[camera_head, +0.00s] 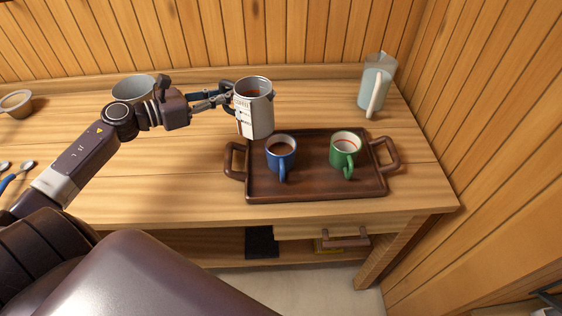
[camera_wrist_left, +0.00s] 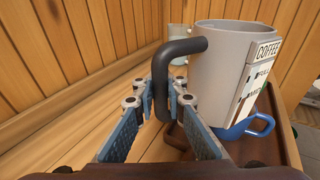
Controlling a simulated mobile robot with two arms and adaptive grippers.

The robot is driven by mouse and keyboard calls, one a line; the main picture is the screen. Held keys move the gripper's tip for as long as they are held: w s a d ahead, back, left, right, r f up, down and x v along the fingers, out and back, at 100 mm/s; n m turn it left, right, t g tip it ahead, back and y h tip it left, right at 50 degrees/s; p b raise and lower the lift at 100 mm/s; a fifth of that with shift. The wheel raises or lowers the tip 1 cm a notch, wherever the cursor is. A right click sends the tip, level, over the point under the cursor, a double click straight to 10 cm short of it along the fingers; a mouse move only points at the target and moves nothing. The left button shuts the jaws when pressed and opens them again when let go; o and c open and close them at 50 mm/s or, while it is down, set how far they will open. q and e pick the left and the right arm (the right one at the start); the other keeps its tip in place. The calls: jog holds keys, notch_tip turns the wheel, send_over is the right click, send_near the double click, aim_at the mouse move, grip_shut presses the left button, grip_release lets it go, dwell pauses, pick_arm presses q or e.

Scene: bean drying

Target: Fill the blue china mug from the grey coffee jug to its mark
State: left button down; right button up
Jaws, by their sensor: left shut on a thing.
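The grey coffee jug (camera_head: 257,118), with a COFFEE label and dark coffee inside, is in my left gripper (camera_head: 229,98). In the left wrist view the gripper (camera_wrist_left: 163,105) is shut on the jug's (camera_wrist_left: 222,75) dark handle (camera_wrist_left: 160,85). The jug looks about upright, near the tray's back left corner, behind and left of the blue china mug (camera_head: 281,157). The blue mug stands on the tray and has brown coffee in it; its mark cannot be made out. Its blue handle (camera_wrist_left: 262,124) shows beyond the jug. My right gripper is not in view.
The dark wooden tray (camera_head: 315,190) also holds a green mug (camera_head: 345,153) with a red line inside its pale interior. A pale jug (camera_head: 372,90) stands back right. A grey pot (camera_head: 130,88) is behind my left arm. A wooden wall rises at the right.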

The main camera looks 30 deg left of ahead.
pick_arm(q)
jog(key=shift+r, duration=0.2)
jog(key=shift+s+d+r+p, duration=0.35)
jog(key=shift+s+r+p, duration=0.25)
jog(key=shift+p, duration=0.5)
jog(key=s+p, duration=0.1)
jog(key=s+d+r+p, duration=0.1)
jog(key=s+p, duration=0.1)
jog(key=shift+s+d+r, duration=0.15)
jog(key=shift+d+r, duration=0.15)
jog(key=shift+r, duration=0.05)
jog(key=shift+d, duration=0.15)
jog(key=s+d+f+m+g+h+b, duration=0.1)
jog(key=s+d, duration=0.4)
jog(key=d, duration=0.5)
jog(key=s+d+f+m+g+h+b, duration=0.2)
jog(key=s+d+m+g+h+b, duration=0.1)
jog(key=d, duration=0.8)
jog(key=shift+s+d+m+g+h+b, duration=0.2)
jog(key=shift+s+m+g+h+b, duration=0.25)
jog(key=shift+s+h, duration=0.35)
